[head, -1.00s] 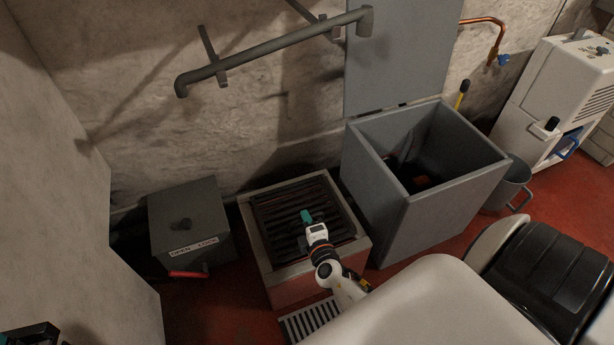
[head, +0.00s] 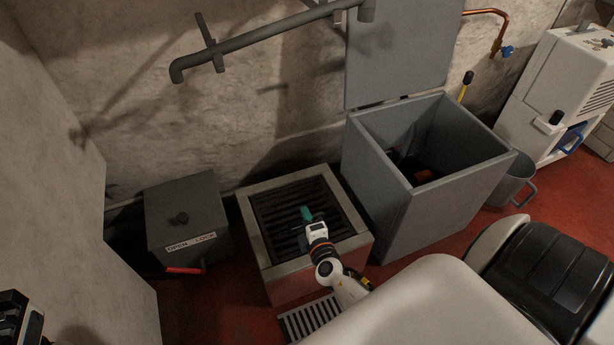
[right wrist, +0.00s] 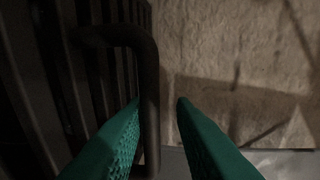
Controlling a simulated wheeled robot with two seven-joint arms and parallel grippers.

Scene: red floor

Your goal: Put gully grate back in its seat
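The dark barred gully grate (head: 282,204) lies inside the pale square rim of the gully seat (head: 255,240) in the head view. It looks about level, with the rim visible around it. My right gripper (head: 306,215) is over the grate. In the right wrist view, the grate's bars (right wrist: 65,90) fill the left side, and its bent handle (right wrist: 149,85) passes between the green fingertips of my right gripper (right wrist: 158,102). The fingers are apart, with a clear gap on the right of the handle. My left gripper (head: 18,322) shows only partly at the lower left edge.
A grey open bin (head: 430,210) stands close right of the seat. A dark lidded box (head: 186,220) with a red handle stands left. A grey pipe (head: 260,42) runs above along the wall. A slotted floor drain (head: 308,318) lies in front.

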